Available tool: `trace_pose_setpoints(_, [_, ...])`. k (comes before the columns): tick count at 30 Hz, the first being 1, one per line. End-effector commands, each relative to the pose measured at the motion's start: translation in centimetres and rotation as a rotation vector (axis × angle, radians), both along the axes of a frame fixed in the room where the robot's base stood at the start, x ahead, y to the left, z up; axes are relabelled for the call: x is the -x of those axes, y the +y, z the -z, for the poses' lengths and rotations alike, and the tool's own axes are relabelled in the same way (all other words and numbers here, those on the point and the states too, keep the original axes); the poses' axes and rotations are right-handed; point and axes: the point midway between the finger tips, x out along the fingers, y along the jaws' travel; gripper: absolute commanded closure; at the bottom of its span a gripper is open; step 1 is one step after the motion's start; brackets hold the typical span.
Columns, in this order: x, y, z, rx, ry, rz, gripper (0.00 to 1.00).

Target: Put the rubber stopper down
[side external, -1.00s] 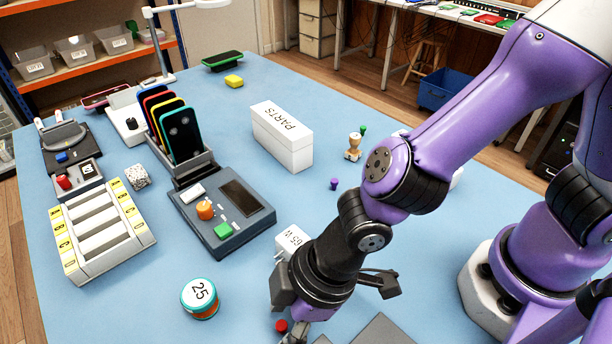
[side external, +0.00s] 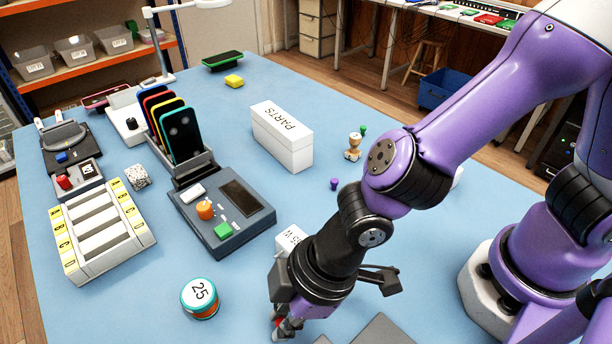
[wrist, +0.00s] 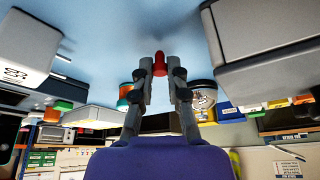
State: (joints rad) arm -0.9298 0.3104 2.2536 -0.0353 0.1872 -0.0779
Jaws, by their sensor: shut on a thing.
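My gripper (wrist: 160,72) is shut on a small red stopper (wrist: 160,62), which sits between the two fingertips in the wrist view. In the side external view my gripper (side external: 285,325) is low over the blue table near the bottom edge. Only a bit of the red stopper (side external: 277,320) shows there, mostly hidden by the fingers. Whether it touches the table I cannot tell.
A round teal-rimmed tub marked 25 (side external: 200,298) stands left of my gripper. A white 65 W box (side external: 289,240) is just behind it, partly hidden. A dark grey block (side external: 383,331) lies to the right. Blue tabletop (side external: 245,310) is clear between tub and gripper.

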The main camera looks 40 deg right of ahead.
Motion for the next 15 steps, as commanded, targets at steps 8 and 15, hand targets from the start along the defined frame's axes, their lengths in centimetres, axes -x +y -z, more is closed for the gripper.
trace_pose_setpoints(8, [-0.1,0.1,-5.9,-0.008,-0.006,0.0,0.94])
trace_pose_setpoints(15, [-2.1,-0.2,-9.7,0.001,-0.01,0.062,0.94])
